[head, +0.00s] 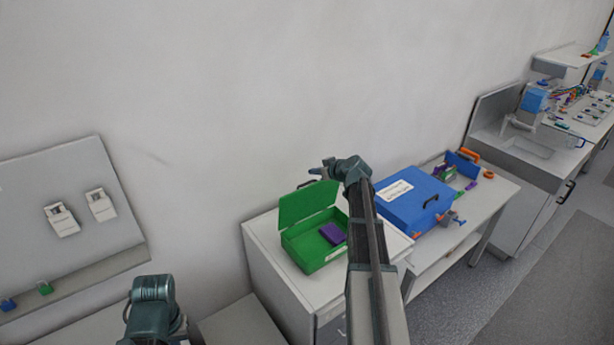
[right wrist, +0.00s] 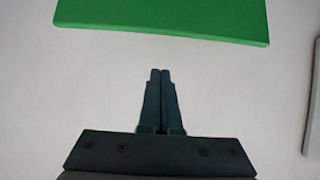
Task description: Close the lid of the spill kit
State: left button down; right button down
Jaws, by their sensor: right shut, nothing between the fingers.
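The spill kit appears to be the green box (head: 318,262) on a white cabinet top, with its lid (head: 308,203) standing up and open at the back. A purple item (head: 332,234) lies inside. My right gripper (head: 318,171) is shut and empty, above the lid's top edge near its right part. In the right wrist view my closed fingers (right wrist: 160,72) point toward the green lid (right wrist: 165,18), with a gap of pale wall between. On the left only a dark joint of my left arm shows; its gripper is not seen.
A closed blue case (head: 412,200) with a white label stands right of the green box. Beyond it is a blue bin (head: 462,164) among small parts. A panel with two white devices (head: 62,219) is at the left. The wall behind is bare.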

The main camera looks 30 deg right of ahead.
aim_at(307, 183)
jog(key=w+f+b, duration=0.1)
jog(key=f+b, duration=0.1)
jog(key=w+f+b, duration=0.4)
jog(key=shift+a+f, duration=0.25)
jog(key=shift+s, duration=0.2)
jog(key=shift+w, duration=0.15)
